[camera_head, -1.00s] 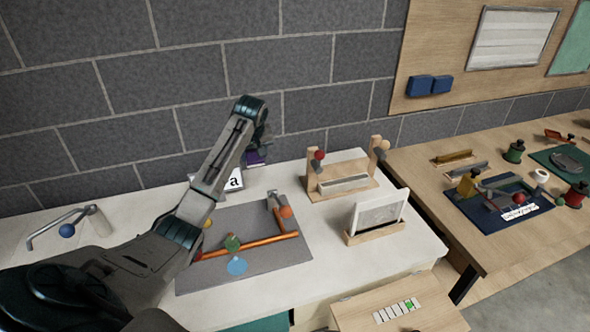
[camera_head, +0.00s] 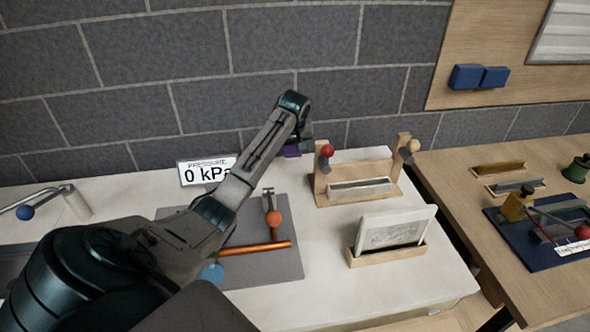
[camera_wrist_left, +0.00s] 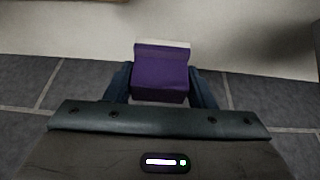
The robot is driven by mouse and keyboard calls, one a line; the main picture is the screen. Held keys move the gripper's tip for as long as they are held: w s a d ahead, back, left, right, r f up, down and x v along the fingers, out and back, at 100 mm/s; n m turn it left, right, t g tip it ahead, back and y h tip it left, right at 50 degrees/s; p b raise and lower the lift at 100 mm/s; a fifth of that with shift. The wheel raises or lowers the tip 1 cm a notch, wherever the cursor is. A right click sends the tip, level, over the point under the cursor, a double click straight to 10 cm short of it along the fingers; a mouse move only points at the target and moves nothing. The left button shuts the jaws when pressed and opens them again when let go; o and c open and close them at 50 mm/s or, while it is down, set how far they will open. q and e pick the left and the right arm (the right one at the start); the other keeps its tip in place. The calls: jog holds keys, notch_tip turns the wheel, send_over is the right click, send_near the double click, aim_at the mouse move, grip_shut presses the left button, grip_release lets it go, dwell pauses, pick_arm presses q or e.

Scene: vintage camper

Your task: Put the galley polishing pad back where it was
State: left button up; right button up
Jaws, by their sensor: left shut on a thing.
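The polishing pad (camera_wrist_left: 160,78) is a purple block with a pale strip along one edge. In the left wrist view it sits between the two dark fingers of my left gripper (camera_wrist_left: 160,88), which is shut on it. In the head view only a small purple part of the pad (camera_head: 292,151) shows, at the back edge of the white counter (camera_head: 130,210) by the wall. My left gripper (camera_head: 300,146) is mostly hidden behind its own wrist there. I cannot tell whether the pad touches the counter. My right gripper is not in view.
A pressure display (camera_head: 208,171) stands left of my forearm. A wooden stand with a red knob (camera_head: 327,151) is just right of the pad. A framed panel (camera_head: 395,228) stands in front of it. A copper pipe (camera_head: 255,248) lies on a grey mat (camera_head: 285,275).

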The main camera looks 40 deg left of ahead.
aim_at(291, 150)
pick_arm(q)
jog(key=f, duration=0.1)
jog(key=f+p, duration=0.1)
jog(key=shift+s+f, duration=0.25)
jog(key=shift+f, duration=0.4)
notch_tip(291, 150, down, 3)
jog(key=shift+f+p, duration=0.2)
jog(key=shift+p, duration=0.35)
jog(key=shift+f, duration=0.35)
jog(key=o, duration=1)
jog(key=shift+f, duration=0.1)
jog(key=b+v, duration=0.2)
jog(key=v, duration=0.9)
jog(key=shift+a+b, duration=0.1)
jog(key=shift+b, duration=0.25)
jog(key=shift+s+r, duration=0.1)
jog(key=shift+r, duration=0.5)
